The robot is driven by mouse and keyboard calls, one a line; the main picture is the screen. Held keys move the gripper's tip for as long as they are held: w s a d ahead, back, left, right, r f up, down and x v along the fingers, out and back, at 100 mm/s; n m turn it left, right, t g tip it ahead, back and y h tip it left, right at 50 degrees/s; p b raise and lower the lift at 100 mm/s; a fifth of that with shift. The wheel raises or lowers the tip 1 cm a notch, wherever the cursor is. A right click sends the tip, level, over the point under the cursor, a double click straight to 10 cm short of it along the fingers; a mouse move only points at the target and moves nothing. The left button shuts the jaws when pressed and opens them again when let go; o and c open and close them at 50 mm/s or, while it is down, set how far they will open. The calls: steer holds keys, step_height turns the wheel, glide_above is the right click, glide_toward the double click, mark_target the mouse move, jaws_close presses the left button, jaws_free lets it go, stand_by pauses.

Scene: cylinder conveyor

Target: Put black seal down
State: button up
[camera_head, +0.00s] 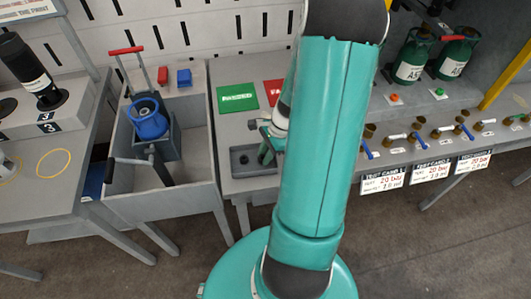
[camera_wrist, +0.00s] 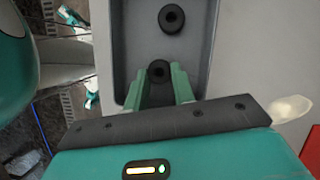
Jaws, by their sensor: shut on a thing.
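My gripper (camera_wrist: 159,78) is shut on a black seal (camera_wrist: 158,69), a small ring held between the tips of the two green fingers. The held seal is over or in a grey tray (camera_wrist: 120,55); I cannot tell whether it touches the tray floor. A second black seal (camera_wrist: 171,19) lies in the tray beyond it. In the head view my gripper (camera_head: 266,152) is low at the tray (camera_head: 255,172), partly hidden by my arm. A dark ring (camera_head: 243,158) shows in the tray's left part.
A green PASSED pad (camera_head: 237,97) and a partly hidden red pad (camera_head: 272,92) lie behind the tray. Brass fittings (camera_head: 417,128) and green cylinders (camera_head: 410,62) are at the right.

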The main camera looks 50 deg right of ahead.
steer(key=shift+f, duration=0.1)
steer(key=o, duration=1)
steer(key=v, duration=1.2)
steer(key=w+a+r+n+h, duration=0.2)
steer(key=w+a+r+n, duration=0.1)
steer(key=a+r+n, duration=0.35)
steer(key=s+a+r+n+t, duration=0.1)
steer(key=s+a+r+n, duration=0.1)
steer(key=a+r+n, duration=0.2)
steer(key=s+a+r+n+t+h, duration=0.1)
steer(key=a+r+n, duration=0.4)
steer(key=a, duration=0.5)
steer(key=s+a+r+n+t+h, duration=0.1)
steer(key=s+a+r+n+t, duration=0.1)
steer(key=a+r+n, duration=0.2)
steer(key=shift+s+a+r+n, duration=0.1)
steer(key=shift+s+a+n, duration=0.05)
steer(key=shift+a+n, duration=0.65)
steer(key=shift+s+a+r+n, duration=0.1)
steer(key=shift+s+a+n, duration=0.05)
steer(key=shift+a+n, duration=0.65)
steer(key=shift+a, duration=0.15)
